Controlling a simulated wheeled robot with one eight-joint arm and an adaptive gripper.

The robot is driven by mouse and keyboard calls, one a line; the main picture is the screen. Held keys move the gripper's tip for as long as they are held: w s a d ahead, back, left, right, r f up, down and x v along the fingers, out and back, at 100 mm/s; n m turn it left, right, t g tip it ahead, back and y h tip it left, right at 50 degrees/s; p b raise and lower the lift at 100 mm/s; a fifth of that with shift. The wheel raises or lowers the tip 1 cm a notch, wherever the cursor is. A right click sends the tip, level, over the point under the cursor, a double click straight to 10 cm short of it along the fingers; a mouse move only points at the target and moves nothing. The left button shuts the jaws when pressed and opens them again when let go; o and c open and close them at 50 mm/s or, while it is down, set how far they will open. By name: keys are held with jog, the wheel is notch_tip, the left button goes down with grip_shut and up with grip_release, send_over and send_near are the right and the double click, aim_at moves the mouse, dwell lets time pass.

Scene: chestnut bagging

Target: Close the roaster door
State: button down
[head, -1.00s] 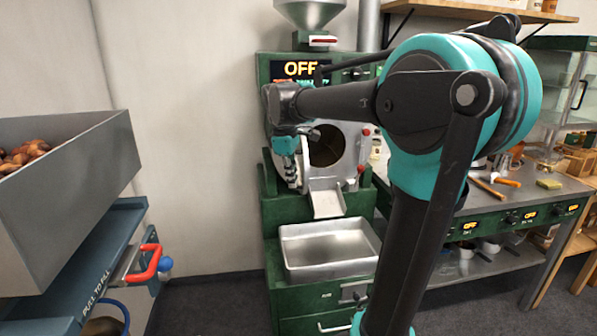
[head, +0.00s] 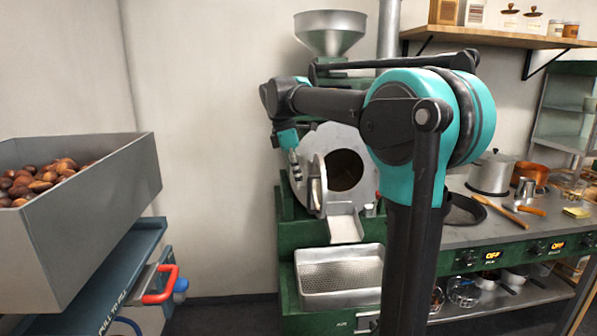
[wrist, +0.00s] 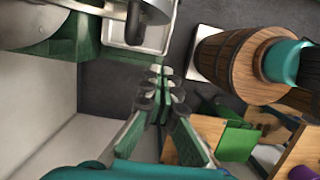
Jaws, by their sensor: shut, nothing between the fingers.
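The green roaster (head: 295,240) stands ahead in the head view. Its round drum opening (head: 346,168) is uncovered and dark inside. The roaster door (head: 315,186) appears as a narrow grey piece, seen nearly edge-on, swung out at the left of the opening. My gripper (head: 294,162) hangs at the left of the roaster front, beside the door; whether it touches is unclear. In the wrist view my gripper (wrist: 160,92) has its fingers together and empty, over the floor. A rounded grey roaster part (wrist: 40,22) shows at its upper left.
A chute (head: 345,224) and a metal tray (head: 340,277) are below the opening. A bin of chestnuts (head: 75,215) stands at the left. A counter (head: 495,228) with pots is at the right. The wrist view shows a wooden barrel (wrist: 232,65).

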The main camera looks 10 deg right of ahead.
jog(key=d+f, duration=0.5)
jog(key=shift+d, duration=0.15)
dwell(0.4)
